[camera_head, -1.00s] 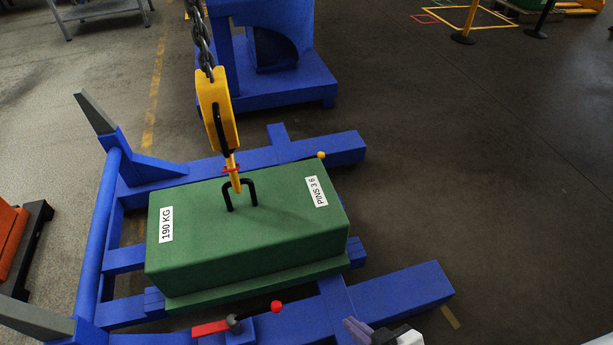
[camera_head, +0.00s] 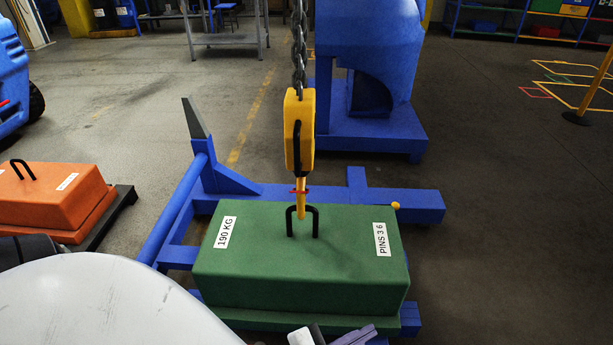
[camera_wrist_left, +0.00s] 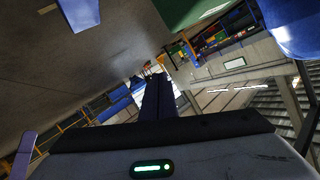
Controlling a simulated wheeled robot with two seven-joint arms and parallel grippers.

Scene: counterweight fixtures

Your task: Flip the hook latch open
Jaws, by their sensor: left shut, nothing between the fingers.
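A yellow hook block (camera_head: 300,130) hangs on a chain over the green weight (camera_head: 310,262), labelled 190 KG and PINS 3 6. Its hook (camera_head: 300,208) comes down at the weight's black handle (camera_head: 317,222); I cannot tell whether it bears on the bar. The small red latch (camera_head: 299,191) lies across the hook just below the block. My left gripper (camera_head: 340,336) shows only partly at the bottom edge, in front of the weight and well below the latch. In the left wrist view its dark fingers (camera_wrist_left: 158,98) are together and empty. My right gripper is out of view.
The weight rests on a blue frame (camera_head: 400,204) with a grey-tipped upright (camera_head: 195,118). A blue stand (camera_head: 375,135) is behind it. An orange weight (camera_head: 50,195) lies to the left.

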